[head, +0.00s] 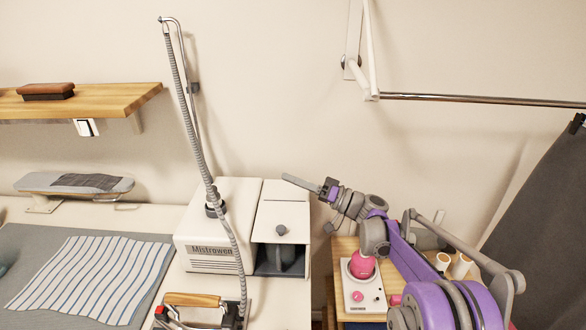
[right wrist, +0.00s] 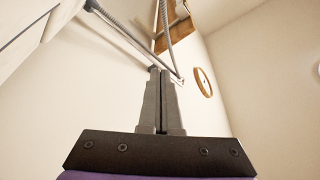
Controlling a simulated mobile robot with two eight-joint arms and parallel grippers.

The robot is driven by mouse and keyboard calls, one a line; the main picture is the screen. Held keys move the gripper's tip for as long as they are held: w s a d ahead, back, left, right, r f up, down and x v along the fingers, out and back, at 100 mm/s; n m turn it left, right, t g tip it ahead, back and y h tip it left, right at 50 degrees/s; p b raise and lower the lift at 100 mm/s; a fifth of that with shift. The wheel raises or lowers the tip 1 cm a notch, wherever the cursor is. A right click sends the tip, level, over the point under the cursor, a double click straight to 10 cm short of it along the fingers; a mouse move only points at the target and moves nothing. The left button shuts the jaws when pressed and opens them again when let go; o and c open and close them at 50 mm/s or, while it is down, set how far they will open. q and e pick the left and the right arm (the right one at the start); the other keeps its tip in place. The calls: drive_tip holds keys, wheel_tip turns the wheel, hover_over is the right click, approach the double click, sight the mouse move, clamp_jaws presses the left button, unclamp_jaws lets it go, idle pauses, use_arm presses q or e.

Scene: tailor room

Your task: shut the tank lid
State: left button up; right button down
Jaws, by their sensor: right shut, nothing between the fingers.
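The white steam station (head: 215,225), lettered on its front, stands on the table. Its tank section is at the right end. A white lid panel (head: 287,208) with a round grey knob (head: 281,229) shows above a dark front opening, where a grey tank (head: 281,258) is partly visible. I cannot tell the lid's exact angle. My right gripper (head: 287,178) points left, near the back top edge of the tank section; contact is unclear. Its fingers are together and empty, also in the right wrist view (right wrist: 162,72). My left gripper is not in view.
A grey hose (head: 190,120) on a tall stand rises beside the station. An iron (head: 195,305) lies in front. Striped cloth (head: 80,280) covers the left of the table. At right, a wooden stand (head: 345,245) holds a pink-topped device (head: 362,290) and thread spools.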

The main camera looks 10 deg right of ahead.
sight(291, 237)
drive_tip(key=s+f+n, duration=0.1)
drive_tip(key=n, duration=0.1)
drive_tip(key=s+f+n+g+y, duration=0.1)
drive_tip(key=s+n, duration=0.1)
drive_tip(key=s+a+f+n+g+b, duration=0.1)
drive_tip(key=f+n, duration=0.1)
drive_tip(key=shift+s+f+y, duration=0.1)
drive_tip(key=shift+s+y, duration=0.25)
drive_tip(key=shift+y, duration=0.05)
drive_tip(key=f+n, duration=0.1)
drive_tip(key=s+f+n+g+b, duration=0.1)
drive_tip(key=s+f+n+y, duration=0.1)
drive_tip(key=shift+a+f+n+g, duration=0.2)
drive_tip(key=shift+f+n+g, duration=0.1)
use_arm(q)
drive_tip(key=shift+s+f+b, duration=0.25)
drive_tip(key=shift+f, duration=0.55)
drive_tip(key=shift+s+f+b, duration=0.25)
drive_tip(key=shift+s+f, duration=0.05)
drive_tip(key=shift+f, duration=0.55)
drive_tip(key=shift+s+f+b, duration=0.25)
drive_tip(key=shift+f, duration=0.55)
use_arm(e)
drive_tip(key=shift+s+a+f, duration=0.1)
drive_tip(key=shift+s+f, duration=0.15)
drive_tip(key=shift+f, duration=0.35)
drive_tip(key=shift+s+f, duration=0.25)
drive_tip(key=shift+f, duration=0.35)
drive_tip(key=shift+f, duration=0.1)
